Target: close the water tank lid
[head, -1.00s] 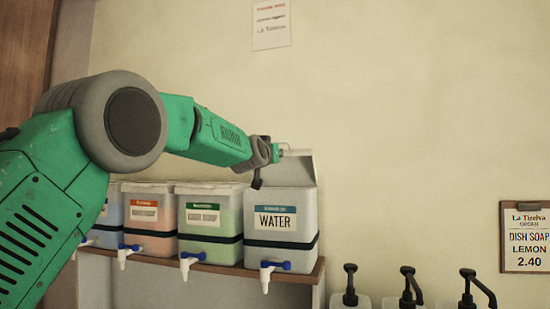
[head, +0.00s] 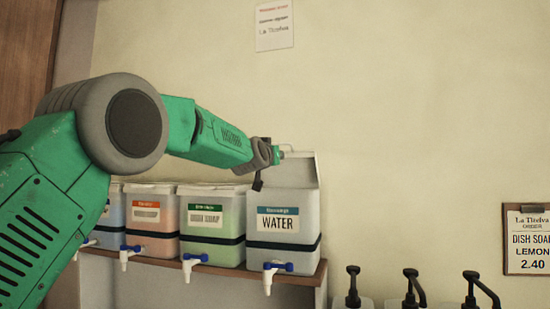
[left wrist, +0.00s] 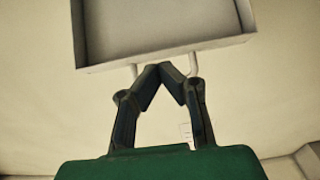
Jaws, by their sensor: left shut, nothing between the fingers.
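The water tank (head: 283,232) is a pale box with a blue WATER label, at the right end of the shelf. Its lid (head: 303,169) stands raised, tilted up at the tank's back. My left gripper (head: 281,152) is at the raised lid's upper left edge. In the left wrist view the lid (left wrist: 160,44) fills the top, with two short handle posts below its rim. The left fingertips (left wrist: 166,72) are together with nothing between them, close to the rim; I cannot tell whether they touch it. My right gripper is not in view.
A green dish soap tank (head: 214,228) and a red tank (head: 152,220) stand left of the water tank, lids down. Taps (head: 273,270) stick out over the shelf edge (head: 220,270). Black pump bottles (head: 411,288) stand at the lower right.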

